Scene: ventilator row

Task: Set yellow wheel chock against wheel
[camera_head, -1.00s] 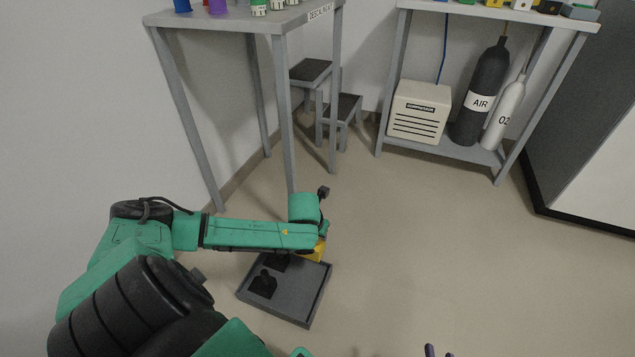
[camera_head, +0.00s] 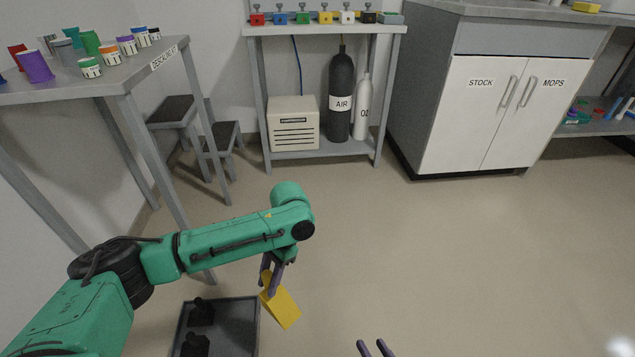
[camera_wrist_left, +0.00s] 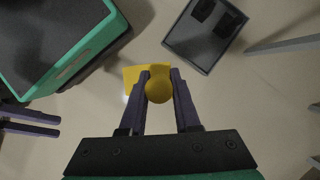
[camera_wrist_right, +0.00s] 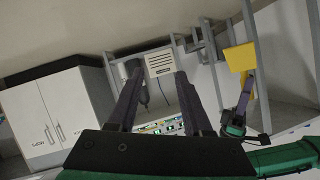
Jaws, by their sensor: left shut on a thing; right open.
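The yellow wheel chock (camera_head: 281,306) is held in the air by my left gripper (camera_head: 272,275), just right of the grey tray. In the left wrist view the chock (camera_wrist_left: 134,76) shows its rounded yellow knob between the shut fingers (camera_wrist_left: 159,88). It also shows in the right wrist view (camera_wrist_right: 240,58). My right gripper (camera_head: 376,349) is open and empty at the bottom edge of the head view; its spread fingers (camera_wrist_right: 152,92) fill the middle of the right wrist view. No wheel shows clearly in any view.
The grey tray (camera_head: 236,312) on the floor holds black chock-like pieces (camera_head: 201,312). A bench (camera_head: 150,62) with cups stands left, and a shelf with an AIR cylinder (camera_head: 340,95) at the back. A white cabinet (camera_head: 470,120) is at right. The floor at centre right is clear.

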